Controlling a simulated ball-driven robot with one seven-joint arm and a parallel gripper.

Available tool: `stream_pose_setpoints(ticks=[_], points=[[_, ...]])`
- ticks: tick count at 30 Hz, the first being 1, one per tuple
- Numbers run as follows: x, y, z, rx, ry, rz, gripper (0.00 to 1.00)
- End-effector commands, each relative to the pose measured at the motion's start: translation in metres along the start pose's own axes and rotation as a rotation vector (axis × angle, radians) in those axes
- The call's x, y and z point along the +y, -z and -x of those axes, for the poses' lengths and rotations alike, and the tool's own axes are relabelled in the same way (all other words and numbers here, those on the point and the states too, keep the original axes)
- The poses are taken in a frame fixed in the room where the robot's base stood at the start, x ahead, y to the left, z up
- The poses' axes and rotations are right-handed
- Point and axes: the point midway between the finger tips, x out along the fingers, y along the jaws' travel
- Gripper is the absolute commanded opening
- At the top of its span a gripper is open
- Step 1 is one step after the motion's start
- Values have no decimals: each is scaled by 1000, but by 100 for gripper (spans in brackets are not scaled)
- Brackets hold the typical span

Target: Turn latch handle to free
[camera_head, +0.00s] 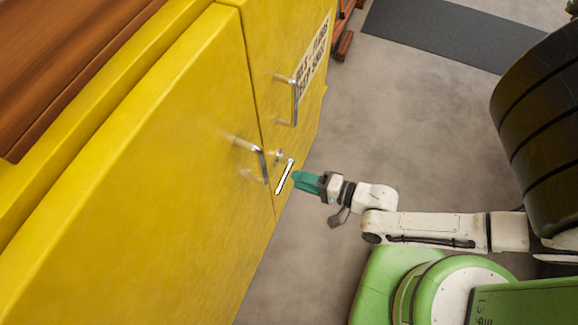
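The latch handle (285,176) is a short white bar with dark edges on the front of the yellow cabinet (150,170). It slants, with its upper end to the right, beside a small round metal piece (277,156). My gripper (296,180) has teal fingers and points left at the handle. Its fingertips are very near the handle's right side; I cannot tell whether they touch it. The fingers overlap in this view, so their opening is hidden.
Two metal pull handles stick out from the cabinet doors, one left of the latch (262,160) and one above it (294,100). A sign (314,58) is on the upper right door. Grey floor (410,130) and a dark mat (450,30) lie to the right.

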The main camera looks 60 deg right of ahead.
Motion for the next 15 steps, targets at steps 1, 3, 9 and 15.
stream_pose_setpoints(ticks=[1,3,9,15], points=[[1,0,11,0,-2,0,39],[1,0,23,0,-2,0,39],[0,0,47,0,0,-1,39],[0,0,53,0,1,-1,39]])
